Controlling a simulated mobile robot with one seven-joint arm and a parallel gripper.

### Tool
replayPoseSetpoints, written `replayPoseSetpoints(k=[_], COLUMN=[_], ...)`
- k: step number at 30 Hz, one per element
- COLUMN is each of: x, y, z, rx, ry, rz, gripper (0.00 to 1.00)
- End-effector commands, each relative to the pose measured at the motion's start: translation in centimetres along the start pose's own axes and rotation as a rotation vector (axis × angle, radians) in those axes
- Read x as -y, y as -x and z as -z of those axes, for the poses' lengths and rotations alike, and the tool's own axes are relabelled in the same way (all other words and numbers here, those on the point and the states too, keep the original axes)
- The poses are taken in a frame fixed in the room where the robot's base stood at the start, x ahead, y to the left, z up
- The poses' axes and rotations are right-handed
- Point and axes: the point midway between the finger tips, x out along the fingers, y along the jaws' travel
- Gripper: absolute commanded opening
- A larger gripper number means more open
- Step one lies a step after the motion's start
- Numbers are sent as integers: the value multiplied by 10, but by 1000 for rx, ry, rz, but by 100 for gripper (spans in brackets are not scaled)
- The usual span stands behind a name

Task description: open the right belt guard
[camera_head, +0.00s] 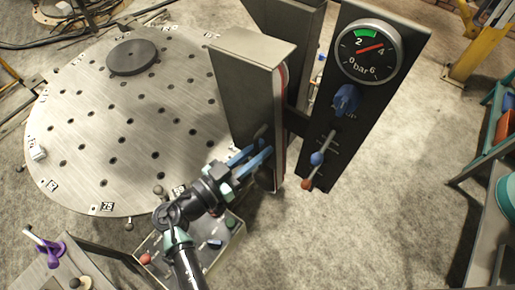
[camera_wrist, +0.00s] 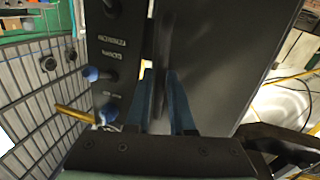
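A tall grey metal cover, which looks like a belt guard (camera_head: 240,85), stands at the edge of the round table in the head view. A red strip shows along its right edge. I cannot tell for sure that it is the right one. My gripper (camera_head: 262,152) is low at its face, with two blue fingers apart. In the wrist view the fingers of my gripper (camera_wrist: 160,78) stand either side of a thin dark upright bar (camera_wrist: 165,35) in front of a dark panel (camera_wrist: 220,60). Contact with the bar cannot be made out.
A dark gauge panel (camera_head: 390,95) with a blue knob (camera_head: 347,98) and levers stands close right of the cover. The round holed table (camera_head: 90,110) fills the left. A teal-framed bench (camera_head: 495,150) is at far right.

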Motion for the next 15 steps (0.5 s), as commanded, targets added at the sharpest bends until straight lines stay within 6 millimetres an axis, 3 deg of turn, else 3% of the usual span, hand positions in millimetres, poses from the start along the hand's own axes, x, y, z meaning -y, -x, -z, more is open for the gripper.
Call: replayPoseSetpoints(k=[1,3,15], x=[0,0,0], y=[0,0,0], z=[0,0,0], rx=[0,0,0], ry=[0,0,0], rz=[0,0,0], gripper=[11,0,0])
